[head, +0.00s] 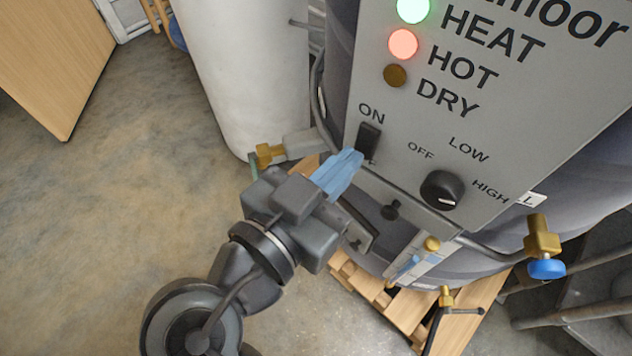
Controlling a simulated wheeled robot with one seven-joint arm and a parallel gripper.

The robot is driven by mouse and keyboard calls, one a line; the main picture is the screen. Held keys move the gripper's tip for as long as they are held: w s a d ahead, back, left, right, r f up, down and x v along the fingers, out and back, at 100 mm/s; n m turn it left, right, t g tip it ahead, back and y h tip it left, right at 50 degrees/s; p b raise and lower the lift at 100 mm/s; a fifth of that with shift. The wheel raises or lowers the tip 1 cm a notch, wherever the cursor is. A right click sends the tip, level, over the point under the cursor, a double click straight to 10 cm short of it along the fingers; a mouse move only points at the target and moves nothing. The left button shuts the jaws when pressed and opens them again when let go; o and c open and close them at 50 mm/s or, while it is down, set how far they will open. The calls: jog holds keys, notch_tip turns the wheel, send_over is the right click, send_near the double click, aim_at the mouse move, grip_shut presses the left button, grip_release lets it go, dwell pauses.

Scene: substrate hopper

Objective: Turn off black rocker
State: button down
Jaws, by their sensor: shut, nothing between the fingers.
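The black rocker (368,139) is set in the grey control panel (405,140) below the word ON. Lettering under it is mostly hidden by my gripper. My gripper (354,158) has blue fingers, which are shut and empty. The fingertips are just below and left of the rocker's lower end in the picture. I cannot tell whether they touch it. Which way the rocker is tipped is too small to tell. On the panel, the HEAT lamp (413,8) glows green and the HOT lamp (403,44) glows red. The DRY lamp (396,76) is dull brown.
A black knob (441,190) marked OFF, LOW and HIGH is right of the rocker. Brass valves stick out at the left (268,155) and right (541,238). A wooden pallet (400,310) lies below the hopper. A white cylinder (245,75) stands behind.

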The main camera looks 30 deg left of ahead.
jog(key=shift+w, duration=0.45)
jog(key=shift+f, duration=0.1)
jog(key=s+a+f+t+b, duration=0.1)
jog(key=s+t+b, duration=0.1)
jog(key=s+b, duration=0.5)
jog(key=shift+s, duration=0.15)
dwell(0.9)
jog(key=shift+f, duration=0.1)
